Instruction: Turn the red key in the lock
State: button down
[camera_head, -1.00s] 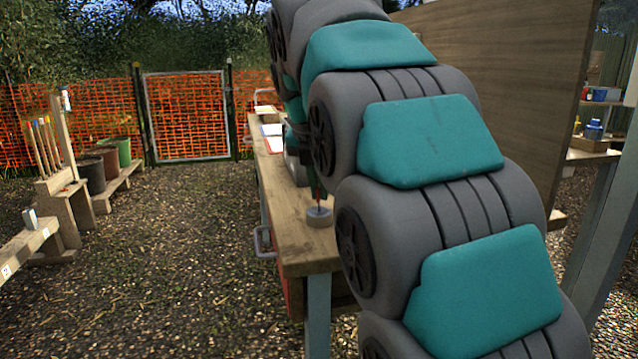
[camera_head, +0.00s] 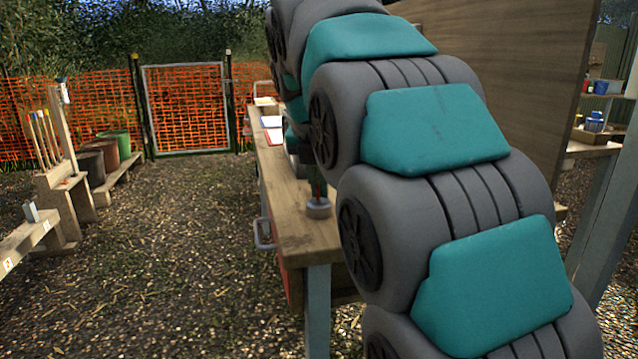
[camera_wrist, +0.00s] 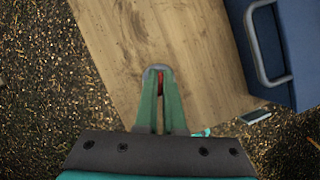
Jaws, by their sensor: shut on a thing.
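The lock (camera_head: 318,209) is a short grey cylinder standing on the near end of the wooden workbench (camera_head: 311,245). In the wrist view the lock's grey rounded rim (camera_wrist: 152,71) shows at the fingertips. The red key (camera_wrist: 160,77) is a small red strip between the fingers, over the lock; most of it is hidden. My gripper (camera_wrist: 160,98) has green fingers and is shut on the key. In the head view my gripper (camera_head: 316,185) points down just above the lock, partly hidden behind my arm. How far the key is turned cannot be told.
A grey handle (camera_wrist: 262,48) sticks out from a blue front beside the bench. Papers (camera_head: 272,127) lie farther back on the bench. A wooden panel (camera_head: 500,60) rises at right. Low benches with pots (camera_head: 103,155) stand at left; the gravel between is clear.

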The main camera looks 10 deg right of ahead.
jog(key=m+g+h, duration=0.1)
jog(key=m, duration=0.3)
jog(key=shift+w, duration=0.1)
jog(key=m, duration=0.3)
jog(key=shift+g+h, duration=0.4)
jog(key=shift+n+t, duration=0.3)
jog(key=shift+n, duration=0.8)
jog(key=shift+n+y, duration=0.3)
jog(key=shift+n, duration=0.2)
jog(key=c, duration=0.9)
grip_release()
jog(key=shift+c, duration=0.2)
